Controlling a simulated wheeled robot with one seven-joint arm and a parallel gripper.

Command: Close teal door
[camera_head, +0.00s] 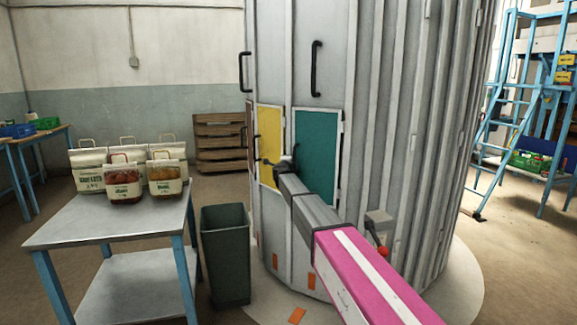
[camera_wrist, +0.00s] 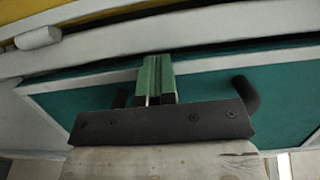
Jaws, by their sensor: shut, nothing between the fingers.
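The teal door (camera_head: 318,150) is set in a white frame on the front of the grey ribbed silo. I cannot tell whether it lies fully flush. My gripper (camera_head: 285,163) is at the door's left edge, between it and the yellow door, partly hiding its lower left. In the wrist view the teal door (camera_wrist: 215,85) fills the middle, with its dark handle (camera_wrist: 246,96) right of my gripper (camera_wrist: 158,78). The fingers are shut and empty, close to the door's edge; I cannot tell whether they touch it.
A yellow door (camera_head: 269,135) is just left of the teal one. A grey bin (camera_head: 226,255) and a metal table (camera_head: 110,225) with several sacks stand to the left. A small box with a red knob (camera_head: 382,252) juts out at lower right. Blue stairs (camera_head: 500,115) stand at far right.

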